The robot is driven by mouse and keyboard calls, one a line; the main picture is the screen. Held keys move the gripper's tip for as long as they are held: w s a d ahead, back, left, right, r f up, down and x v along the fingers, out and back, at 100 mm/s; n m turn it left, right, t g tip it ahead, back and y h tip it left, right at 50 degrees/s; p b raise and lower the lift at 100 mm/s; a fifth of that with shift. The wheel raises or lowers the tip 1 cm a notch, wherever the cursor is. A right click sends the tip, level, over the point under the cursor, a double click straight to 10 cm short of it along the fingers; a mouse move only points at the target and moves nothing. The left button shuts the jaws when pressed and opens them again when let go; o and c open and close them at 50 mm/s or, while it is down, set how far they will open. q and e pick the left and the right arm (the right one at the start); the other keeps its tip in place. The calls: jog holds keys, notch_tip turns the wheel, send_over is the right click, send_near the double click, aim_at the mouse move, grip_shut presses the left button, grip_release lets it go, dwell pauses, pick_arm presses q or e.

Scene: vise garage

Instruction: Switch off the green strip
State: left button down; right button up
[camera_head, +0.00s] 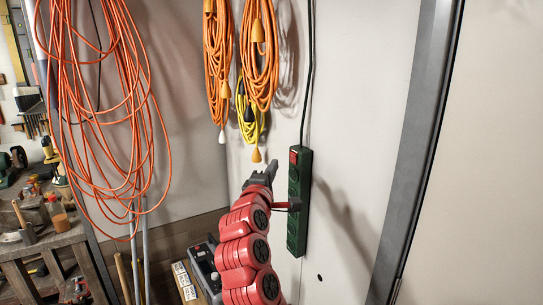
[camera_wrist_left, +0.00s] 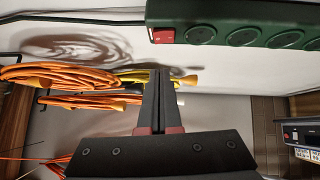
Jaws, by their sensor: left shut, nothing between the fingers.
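The green power strip (camera_head: 299,205) hangs upright on the light wall in the head view, with a black cable rising from its top. Its red switch (camera_head: 294,157) is at the top end. In the left wrist view the green strip (camera_wrist_left: 270,12) runs along the top edge, with the red switch (camera_wrist_left: 163,36) at its left end. My left gripper (camera_head: 266,166) is shut and empty, just left of the strip's upper part in the head view. In the wrist view its fingertips (camera_wrist_left: 159,72) are below the switch, with a visible gap. The switch's position cannot be told. My right gripper is not in view.
Orange cords (camera_head: 218,60) and a yellow cord (camera_head: 250,120) hang on the wall left of the strip. A large orange cable coil (camera_head: 105,110) hangs at left. A workbench (camera_head: 40,240) stands at lower left. A grey door frame (camera_head: 415,150) is at right.

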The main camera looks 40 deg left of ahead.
aim_at(290, 155)
pick_arm(q)
jog(key=w+p, duration=0.1)
jog(key=w, duration=0.1)
jog(key=w+d+p, duration=0.1)
jog(key=w, duration=0.1)
jog(key=shift+w+d+r, duration=0.1)
jog(key=shift+w+r, duration=0.1)
jog(key=shift+w, duration=0.1)
